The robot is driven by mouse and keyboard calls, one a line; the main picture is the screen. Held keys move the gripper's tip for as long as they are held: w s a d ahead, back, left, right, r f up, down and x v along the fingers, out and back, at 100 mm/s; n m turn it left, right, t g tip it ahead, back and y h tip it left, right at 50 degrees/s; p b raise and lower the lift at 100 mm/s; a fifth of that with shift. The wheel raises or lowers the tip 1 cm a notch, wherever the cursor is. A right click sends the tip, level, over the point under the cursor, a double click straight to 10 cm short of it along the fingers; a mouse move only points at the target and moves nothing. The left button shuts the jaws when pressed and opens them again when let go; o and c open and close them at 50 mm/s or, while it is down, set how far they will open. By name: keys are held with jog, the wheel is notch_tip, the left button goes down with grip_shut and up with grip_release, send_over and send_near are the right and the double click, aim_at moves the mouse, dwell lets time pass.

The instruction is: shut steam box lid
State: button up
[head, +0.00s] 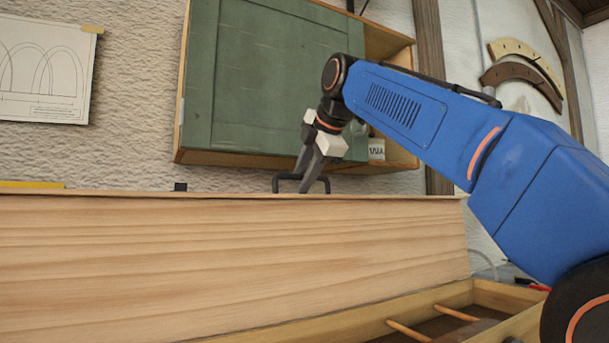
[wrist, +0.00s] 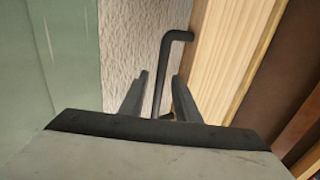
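The steam box lid (head: 230,262) is a broad light-wood panel, raised and standing steeply. Its dark bar handle (head: 285,178) shows at the top edge in the head view. In the wrist view the handle (wrist: 168,60) runs between my fingers. My gripper (head: 313,172) is at the handle, above the lid's edge. In the wrist view my gripper (wrist: 160,78) is open, one finger on each side of the bar, with gaps showing. The open steam box (head: 497,297) shows at lower right; the lid hides much of it.
A green-doored wall cabinet (head: 255,75) hangs close behind my gripper. Wooden dowels (head: 408,331) cross the inside of the box. A drawing (head: 45,68) and curved wooden pieces (head: 522,72) hang on the wall. A small dark block (head: 180,187) shows at the lid's top edge.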

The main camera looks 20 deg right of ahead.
grip_shut()
jog(key=shift+s+d+f, duration=1.1)
jog(key=shift+s+f, duration=0.3)
jog(key=shift+s, duration=4)
jog(key=shift+s+d+f, duration=1.05)
jog(key=shift+s+f, duration=0.3)
jog(key=shift+s, duration=4)
jog(key=s+d+f, duration=0.1)
jog(key=s+f, duration=0.8)
jog(key=f, duration=0.2)
jog(key=shift+d, duration=0.4)
